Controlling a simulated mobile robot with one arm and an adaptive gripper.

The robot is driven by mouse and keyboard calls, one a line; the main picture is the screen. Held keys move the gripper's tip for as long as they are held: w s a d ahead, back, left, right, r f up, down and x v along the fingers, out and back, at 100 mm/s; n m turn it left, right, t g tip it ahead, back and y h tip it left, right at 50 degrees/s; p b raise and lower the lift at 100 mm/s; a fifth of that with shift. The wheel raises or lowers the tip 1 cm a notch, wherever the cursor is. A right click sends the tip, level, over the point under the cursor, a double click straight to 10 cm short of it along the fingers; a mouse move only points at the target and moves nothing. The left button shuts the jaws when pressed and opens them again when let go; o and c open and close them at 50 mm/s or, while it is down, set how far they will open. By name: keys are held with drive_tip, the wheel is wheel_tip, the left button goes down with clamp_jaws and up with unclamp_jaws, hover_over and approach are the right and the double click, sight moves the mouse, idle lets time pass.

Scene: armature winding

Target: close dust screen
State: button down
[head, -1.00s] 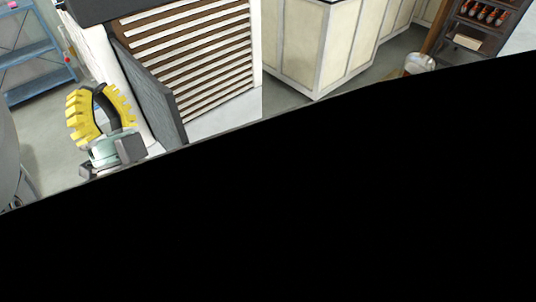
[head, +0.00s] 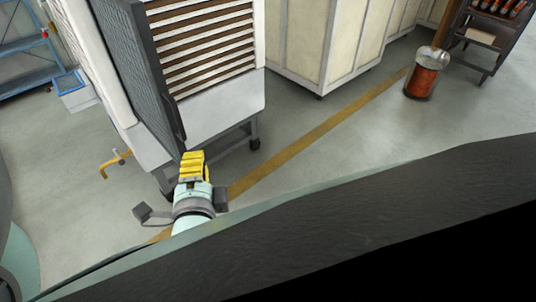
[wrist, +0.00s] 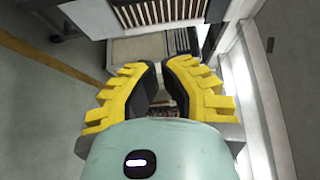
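The dust screen (head: 133,70) is a dark mesh panel on the left side of a slatted cabinet. In the head view it stands swung out at an angle from the brown and white slats (head: 205,45). My gripper (head: 191,158), with yellow ribbed fingers, is low in front of the cabinet, near the screen's lower end. Whether it touches the screen cannot be told. In the wrist view the fingers (wrist: 159,66) are apart with a gap between their black pads, and nothing is held. The slats (wrist: 155,11) show beyond the fingertips.
The cabinet stands on a wheeled frame (head: 254,143). Pale cabinets (head: 320,50), a copper wire spool (head: 426,75) and a dark rack stand at the back right. A blue shelf (head: 22,50) is at the left. Open floor with a yellow line (head: 330,125) lies right of the cabinet.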

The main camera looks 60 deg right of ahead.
drive_tip(key=w+a+p+x, duration=0.2)
drive_tip(key=x, duration=1)
drive_tip(key=shift+w+d+f, duration=0.25)
drive_tip(key=shift+w+d, duration=0.1)
